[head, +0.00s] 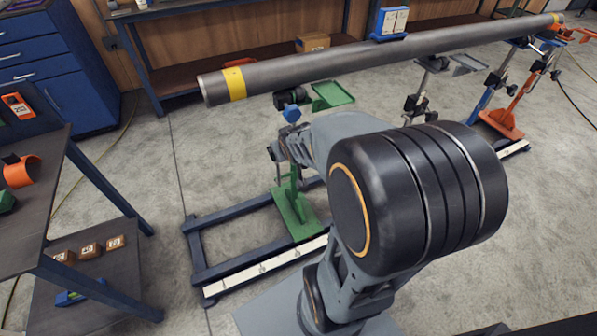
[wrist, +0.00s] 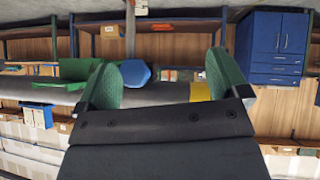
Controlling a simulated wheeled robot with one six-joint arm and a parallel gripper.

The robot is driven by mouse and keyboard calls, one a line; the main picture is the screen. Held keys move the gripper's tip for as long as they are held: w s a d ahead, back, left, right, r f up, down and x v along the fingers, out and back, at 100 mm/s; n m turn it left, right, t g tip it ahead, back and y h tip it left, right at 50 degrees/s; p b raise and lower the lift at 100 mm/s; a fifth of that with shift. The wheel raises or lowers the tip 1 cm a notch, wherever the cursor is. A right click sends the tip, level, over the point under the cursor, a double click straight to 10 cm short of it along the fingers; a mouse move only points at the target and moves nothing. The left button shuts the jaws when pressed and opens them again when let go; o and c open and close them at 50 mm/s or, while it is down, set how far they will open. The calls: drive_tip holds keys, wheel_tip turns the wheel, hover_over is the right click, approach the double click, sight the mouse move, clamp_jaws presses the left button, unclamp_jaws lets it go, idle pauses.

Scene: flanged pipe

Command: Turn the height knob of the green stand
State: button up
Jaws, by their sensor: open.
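The green stand (head: 293,212) stands on a dark blue floor frame under the near end of the pipe. Its green tray (head: 332,95) sticks out below the pipe. A blue knob (head: 291,114) shows high on the stand. In the wrist view the blue knob (wrist: 137,73) appears between the fingers, closer to the left finger. My gripper (wrist: 165,76) is open, with a green pad on each finger, and nothing is clamped. Whether a pad touches the knob cannot be told. My arm hides part of the stand in the head view.
The long grey pipe (head: 330,66) with a yellow band (head: 235,83) spans the scene above the stand. An orange stand (head: 502,122) and others hold its far part. A dark table (head: 45,170) is at left. Floor between table and frame is open.

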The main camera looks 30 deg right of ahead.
drive_tip(key=shift+o, duration=0.3)
drive_tip(key=w+d+f+t+b, duration=0.1)
drive_tip(key=d+f+b, duration=0.3)
drive_tip(key=f, duration=0.4)
drive_tip(key=w+d+f+t+b, duration=0.2)
drive_tip(key=d+f+t+b, duration=0.1)
drive_tip(key=f, duration=0.5)
drive_tip(key=shift+w+d+f+b, duration=0.15)
drive_tip(key=shift+d+f+b, duration=0.05)
drive_tip(key=shift+d+b, duration=0.75)
drive_tip(key=s+d+f+t+b, duration=0.3)
drive_tip(key=d+f+t+b, duration=0.15)
drive_tip(key=f+b, duration=0.4)
drive_tip(key=w+d+f+b, duration=0.1)
drive_tip(key=w, duration=1.2)
drive_tip(key=shift+w+d+f+m+t, duration=0.2)
drive_tip(key=shift+d+f+m+t, duration=0.1)
drive_tip(key=shift+t, duration=0.05)
drive_tip(key=c, duration=0.9)
drive_tip(key=shift+m, duration=0.3)
